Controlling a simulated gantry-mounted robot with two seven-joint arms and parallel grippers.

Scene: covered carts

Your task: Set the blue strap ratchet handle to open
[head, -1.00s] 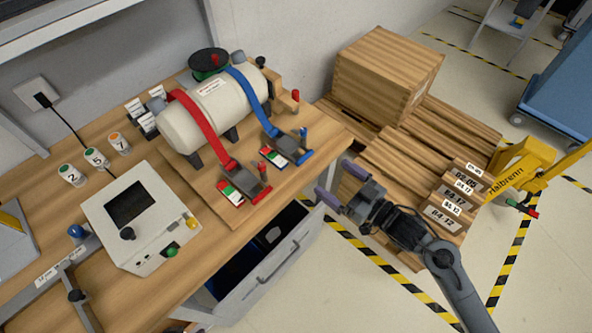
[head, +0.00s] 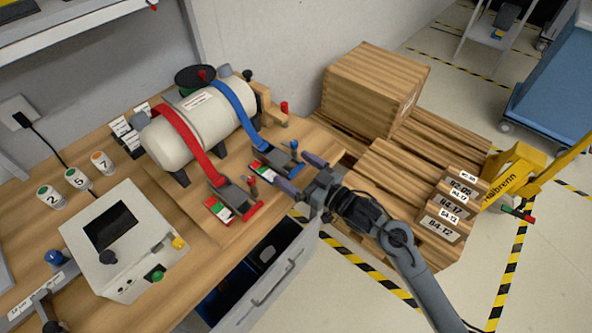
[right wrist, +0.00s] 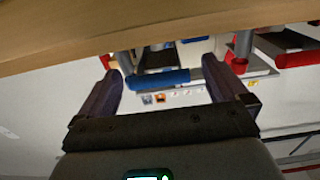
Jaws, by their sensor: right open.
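The blue strap (head: 238,98) runs over the pale tank (head: 205,125) to its ratchet (head: 272,157) on the table near the right edge. In the right wrist view the blue handle bar (right wrist: 157,80) lies across the space between my two fingers. My right gripper (head: 299,173) is open at that ratchet, and the fingers look apart from the bar; contact cannot be told. It also shows in the right wrist view (right wrist: 158,62). In the head view the fingers partly hide the handle. My left gripper is not in view.
The red strap (head: 190,135) and its ratchet (head: 235,192) sit just left of the blue one. A control box (head: 125,240) stands on the table. An open drawer (head: 270,270) juts out below. Stacked boxes (head: 455,205) stand on a pallet at right.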

